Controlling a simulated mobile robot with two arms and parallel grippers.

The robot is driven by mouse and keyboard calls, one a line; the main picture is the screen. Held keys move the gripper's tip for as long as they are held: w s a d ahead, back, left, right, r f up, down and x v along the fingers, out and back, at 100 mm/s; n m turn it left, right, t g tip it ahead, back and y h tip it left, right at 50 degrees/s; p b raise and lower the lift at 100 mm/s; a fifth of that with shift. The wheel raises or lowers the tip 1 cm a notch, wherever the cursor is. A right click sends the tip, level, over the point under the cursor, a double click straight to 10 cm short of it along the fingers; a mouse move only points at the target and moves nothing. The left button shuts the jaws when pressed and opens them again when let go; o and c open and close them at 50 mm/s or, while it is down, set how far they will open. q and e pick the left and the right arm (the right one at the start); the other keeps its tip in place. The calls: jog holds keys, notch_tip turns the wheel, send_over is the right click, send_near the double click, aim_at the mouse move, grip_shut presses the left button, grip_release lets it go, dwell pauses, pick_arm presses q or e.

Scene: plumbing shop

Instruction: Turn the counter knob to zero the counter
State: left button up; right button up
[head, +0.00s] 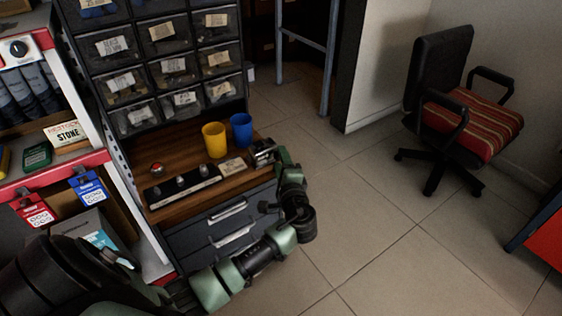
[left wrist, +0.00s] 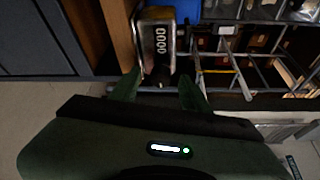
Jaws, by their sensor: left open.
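The counter (head: 262,151) is a small metal box at the right end of the wooden worktop. In the left wrist view the counter (left wrist: 160,38) shows a column of pale digits that look like zeros, though they are small. A small dark part, perhaps the knob, is at its near end (left wrist: 157,80); its shape is hard to make out. My left gripper (head: 277,157) is at the right side of the counter. In the left wrist view the left gripper (left wrist: 159,92) is open, its two green fingers on either side of the counter's near end. I cannot tell whether they touch. My right gripper is out of view.
A yellow cup (head: 214,140) and a blue cup (head: 241,130) stand behind the counter. A label card (head: 232,166), a dark strip with several knobs (head: 182,186) and a red button (head: 156,169) lie left. Drawers (head: 230,225) are below. Floor to the right is free up to the chair (head: 455,110).

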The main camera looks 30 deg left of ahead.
pick_arm(q)
jog(key=v, duration=0.7)
jog(key=shift+s+d, duration=0.25)
jog(key=shift+d, duration=0.05)
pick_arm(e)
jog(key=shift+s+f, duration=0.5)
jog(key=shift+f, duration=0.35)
pick_arm(q)
jog(key=shift+f, duration=0.1)
